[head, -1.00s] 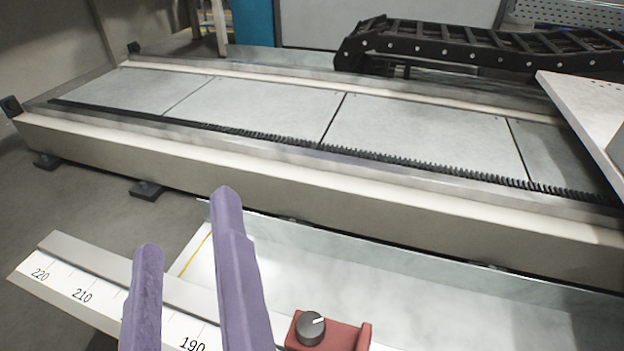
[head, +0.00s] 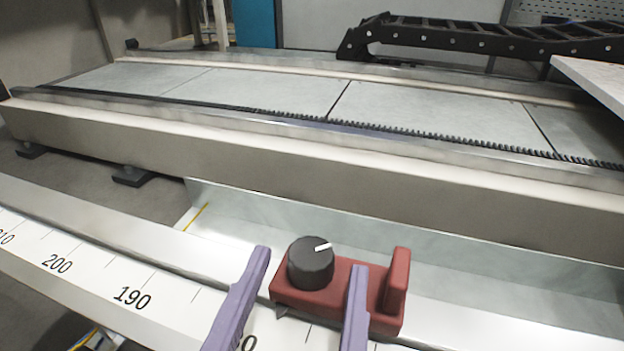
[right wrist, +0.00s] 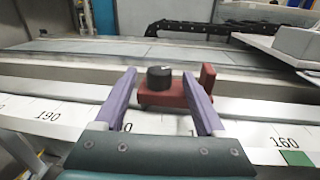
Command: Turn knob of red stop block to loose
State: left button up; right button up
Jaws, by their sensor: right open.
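The red stop block (head: 341,288) sits on the white numbered scale rail (head: 90,272), just right of the 190 mark in the head view. Its dark round knob (head: 311,264) has a white pointer line aimed to the right and slightly up. The block (right wrist: 183,97) and knob (right wrist: 159,77) also show in the right wrist view, ahead of the fingers. My right gripper (head: 311,268) is open, its two purple fingers apart, in front of the block. In the head view the right finger overlaps the block's front; I cannot tell whether it touches. My left gripper is not in view.
A metal tray (head: 450,262) runs behind the scale rail. Beyond it is a long track with a toothed rack (head: 420,133). A black cable chain (head: 470,35) lies at the back, and a light plate edge (head: 597,82) juts in at right. A green mark (right wrist: 296,158) is near 160.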

aim_at(307, 274)
jog(key=shift+x, duration=1.75)
jog(key=shift+c, duration=0.3)
grip_shut()
